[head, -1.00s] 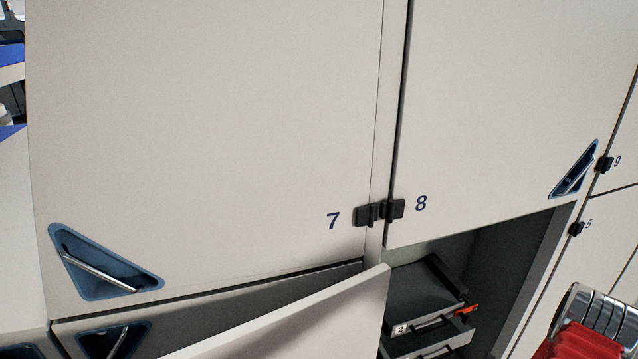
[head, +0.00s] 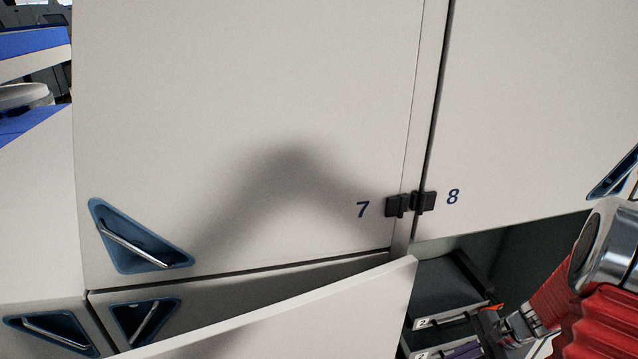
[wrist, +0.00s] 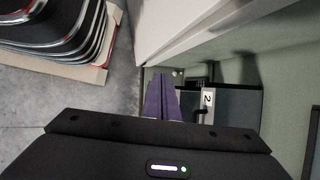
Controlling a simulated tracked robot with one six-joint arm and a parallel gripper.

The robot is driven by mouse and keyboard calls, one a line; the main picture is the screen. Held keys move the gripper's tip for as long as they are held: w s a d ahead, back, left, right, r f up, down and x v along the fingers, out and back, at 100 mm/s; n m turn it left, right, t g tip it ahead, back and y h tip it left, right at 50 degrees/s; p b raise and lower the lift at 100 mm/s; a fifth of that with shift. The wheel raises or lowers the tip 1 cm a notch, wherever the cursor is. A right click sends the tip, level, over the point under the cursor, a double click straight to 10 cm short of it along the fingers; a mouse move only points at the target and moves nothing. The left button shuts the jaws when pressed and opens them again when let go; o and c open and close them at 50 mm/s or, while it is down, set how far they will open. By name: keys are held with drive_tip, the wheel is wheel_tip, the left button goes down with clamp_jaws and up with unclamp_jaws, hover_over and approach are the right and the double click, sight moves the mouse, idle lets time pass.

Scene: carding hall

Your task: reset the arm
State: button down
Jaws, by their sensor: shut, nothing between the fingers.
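My gripper shows in the wrist view, with its two purple fingers (wrist: 160,97) closed together and nothing visible between them. They point towards the open cupboard compartment, beside a dark drawer with a label 2 (wrist: 208,98). In the head view my red and chrome arm comes in at the lower right, in front of the open compartment. A small purple patch shows at the bottom edge there; I cannot tell whether it is my fingers.
Cupboard door 7 (head: 240,120) and door 8 (head: 530,110) look shut. A lower door (head: 310,310) stands ajar. A dark drawer (head: 447,288) sits in the open compartment. In the wrist view, dark banded objects (wrist: 65,25) rest on a beige board above grey floor.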

drive_tip(key=s+a+r+n+t+h, duration=0.1)
drive_tip(key=s+a+r+n, duration=0.3)
drive_tip(key=r, duration=0.6)
drive_tip(key=s+a+r+n+t+h, duration=0.1)
drive_tip(key=s+a+r+n+h, duration=0.1)
drive_tip(key=s+a+r+n, duration=0.3)
drive_tip(key=s+a+r+n+t+h, duration=0.1)
drive_tip(key=s+a+r+n+h, duration=0.1)
drive_tip(key=s+a+r+n, duration=0.2)
drive_tip(key=a+r+n, duration=0.3)
drive_tip(key=a+r, duration=0.4)
drive_tip(key=r, duration=0.4)
drive_tip(key=shift+s+a+h, duration=0.2)
drive_tip(key=shift+s+h, duration=0.1)
drive_tip(key=shift+s, duration=0.05)
